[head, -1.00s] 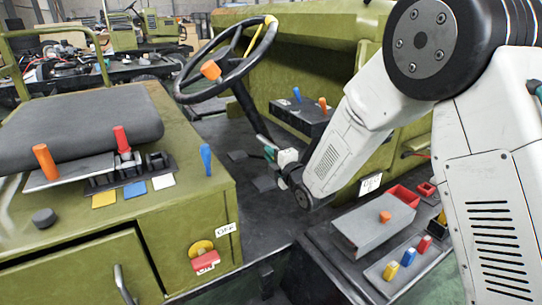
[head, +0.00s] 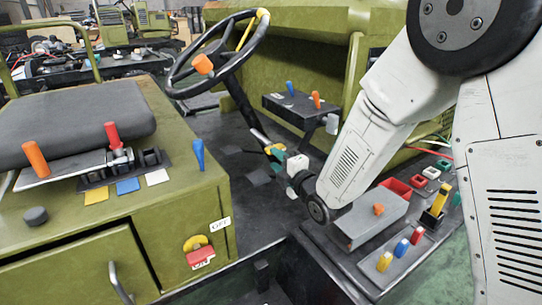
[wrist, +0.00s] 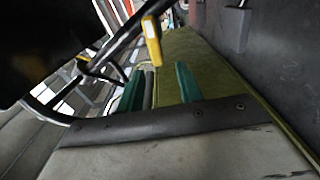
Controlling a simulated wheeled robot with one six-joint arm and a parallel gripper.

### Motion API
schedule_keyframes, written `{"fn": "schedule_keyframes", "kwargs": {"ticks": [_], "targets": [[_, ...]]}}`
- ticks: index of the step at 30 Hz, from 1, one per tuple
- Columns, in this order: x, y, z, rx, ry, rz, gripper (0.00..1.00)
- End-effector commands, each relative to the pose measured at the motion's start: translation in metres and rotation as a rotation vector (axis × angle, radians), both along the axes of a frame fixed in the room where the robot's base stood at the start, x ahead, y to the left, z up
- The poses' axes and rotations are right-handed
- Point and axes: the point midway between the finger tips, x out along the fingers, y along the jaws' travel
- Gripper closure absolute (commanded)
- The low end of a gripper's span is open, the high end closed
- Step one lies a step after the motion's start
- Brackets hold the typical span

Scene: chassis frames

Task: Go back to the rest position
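My gripper (head: 272,150) hangs at the end of my white arm, beside the lower steering column in the vehicle's footwell. In the wrist view its two green fingers (wrist: 160,86) stand apart, and I see nothing held between them. A yellow handle (wrist: 152,40) shows just beyond the fingers; whether it touches them I cannot tell. The steering wheel (head: 182,88), with an orange knob (head: 203,64), is up and left of my gripper in the head view.
The green seat box (head: 190,215), with orange, red and blue levers, stands left. A shelf (head: 345,262) with a grey box (head: 365,222) and colored pegs lies below my forearm. A dark panel (head: 292,106) with blue and orange levers is behind my gripper. The footwell floor is partly clear.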

Motion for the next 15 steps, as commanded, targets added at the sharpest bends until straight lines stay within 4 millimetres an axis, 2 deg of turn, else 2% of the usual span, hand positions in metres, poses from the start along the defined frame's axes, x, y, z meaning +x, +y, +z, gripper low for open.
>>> {"fn": "schedule_keyframes", "kwargs": {"ticks": [12, 15], "targets": [[-0.004, -0.002, 0.000, 0.009, 0.006, 0.000, 0.64], [-0.003, -0.004, -0.013, 0.036, 0.098, -0.009, 0.64]]}}
